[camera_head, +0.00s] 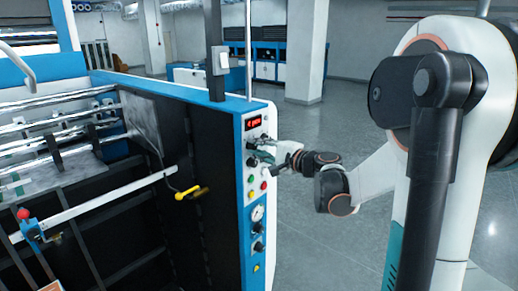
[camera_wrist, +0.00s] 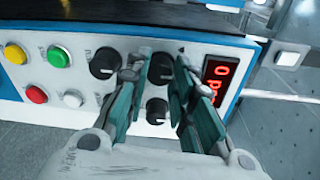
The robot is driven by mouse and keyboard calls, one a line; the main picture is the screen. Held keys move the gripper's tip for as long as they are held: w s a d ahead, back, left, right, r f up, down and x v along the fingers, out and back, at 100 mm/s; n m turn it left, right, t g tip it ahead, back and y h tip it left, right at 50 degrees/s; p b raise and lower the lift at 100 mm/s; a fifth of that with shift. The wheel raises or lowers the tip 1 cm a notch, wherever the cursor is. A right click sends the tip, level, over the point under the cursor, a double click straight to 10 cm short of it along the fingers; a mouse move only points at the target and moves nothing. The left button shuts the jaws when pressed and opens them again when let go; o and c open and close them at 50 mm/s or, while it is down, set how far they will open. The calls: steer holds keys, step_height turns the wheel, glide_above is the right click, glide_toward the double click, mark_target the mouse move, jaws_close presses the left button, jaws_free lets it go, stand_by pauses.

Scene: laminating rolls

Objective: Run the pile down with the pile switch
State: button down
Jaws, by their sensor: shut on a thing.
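The control panel (camera_head: 256,185) is a white upright strip with blue edges on the machine's near corner. In the wrist view it carries several black rotary knobs. My gripper (camera_wrist: 161,70) has its teal fingers on either side of one black knob (camera_wrist: 160,66), near the red display (camera_wrist: 216,82), and is shut on it. Another black knob (camera_wrist: 157,110) shows lower between the fingers, and one more (camera_wrist: 103,62) sits just left of them. Knob labels are too small or covered to read, so I cannot tell which is the pile switch. In the head view my gripper (camera_head: 258,150) hides the held knob.
Green (camera_wrist: 59,56), yellow (camera_wrist: 15,53), red (camera_wrist: 36,94) and white (camera_wrist: 73,98) buttons sit left of the knobs in the wrist view. A yellow handle (camera_head: 190,193) hangs inside the machine.

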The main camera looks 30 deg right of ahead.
steer(key=c, duration=1.3)
jaws_free()
steer(key=shift+c, duration=0.2)
steer(key=shift+s, duration=0.15)
steer(key=v, duration=1.1)
steer(key=shift+s, duration=0.4)
steer(key=shift+w+d, duration=0.1)
